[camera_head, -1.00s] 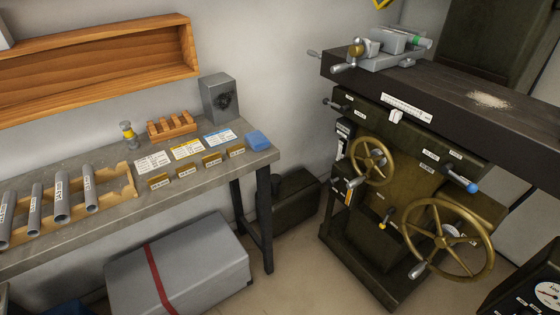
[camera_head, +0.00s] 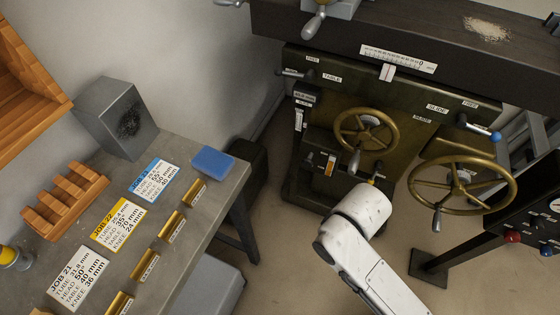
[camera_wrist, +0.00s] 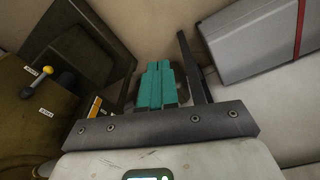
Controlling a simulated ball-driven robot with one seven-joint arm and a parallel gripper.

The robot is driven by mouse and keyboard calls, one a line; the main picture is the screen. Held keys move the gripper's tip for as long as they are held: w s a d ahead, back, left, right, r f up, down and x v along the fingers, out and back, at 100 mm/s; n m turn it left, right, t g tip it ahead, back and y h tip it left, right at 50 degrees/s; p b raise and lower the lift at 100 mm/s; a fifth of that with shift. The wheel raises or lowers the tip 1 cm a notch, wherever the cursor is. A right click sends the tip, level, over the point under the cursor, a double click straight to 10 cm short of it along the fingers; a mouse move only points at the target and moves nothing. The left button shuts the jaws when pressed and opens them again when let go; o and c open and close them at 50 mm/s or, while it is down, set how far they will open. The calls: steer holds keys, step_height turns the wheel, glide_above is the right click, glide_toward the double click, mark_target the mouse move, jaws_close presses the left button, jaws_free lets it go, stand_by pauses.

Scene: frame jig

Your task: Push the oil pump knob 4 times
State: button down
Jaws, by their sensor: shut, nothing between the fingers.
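A grey-green machine (camera_head: 300,135) carries handwheels, levers and small labelled controls. A yellow knob on a dark stem (camera_wrist: 40,78) shows at the left in the wrist view. Its label is too small to read, so I cannot tell whether this is the oil pump knob. My gripper (camera_wrist: 158,68) has teal fingers shut together with nothing between them. It points toward the floor area beside the machine, apart from the yellow knob. The gripper itself is hidden in the head view.
A brass handwheel (camera_head: 366,116) and a larger one (camera_head: 462,160) stand out from the machine. A workbench (camera_head: 190,150) with job cards is at left. A grey box with a red strap (camera_wrist: 255,35) is right in the wrist view. A dark panel (camera_head: 525,220) stands at right.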

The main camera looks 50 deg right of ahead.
mark_target(306, 164)
steer(key=shift+w, duration=0.1)
steer(key=w+d+f+n+g+h+b, duration=0.1)
steer(key=w+d+f+n+h+b, duration=0.45)
steer(key=f+n+h, duration=0.3)
steer(key=w+a+r+n+t+h+b, duration=0.1)
steer(key=w+a+n+t+h, duration=0.1)
steer(key=n, duration=0.5)
steer(key=w+a+r+n+t+h+b, duration=0.1)
steer(key=w+a+n+t+h+b, duration=0.1)
steer(key=w+n+h, duration=0.3)
steer(key=w+a+n+t, duration=0.1)
steer(key=w, duration=0.2)
steer(key=shift+w+a+n+t+h, duration=0.2)
steer(key=shift+a+n+t+h, duration=0.1)
steer(key=shift+a+n+h, duration=0.1)
steer(key=x, duration=1.4)
steer(key=shift+d+b, duration=0.1)
steer(key=shift+b, duration=0.25)
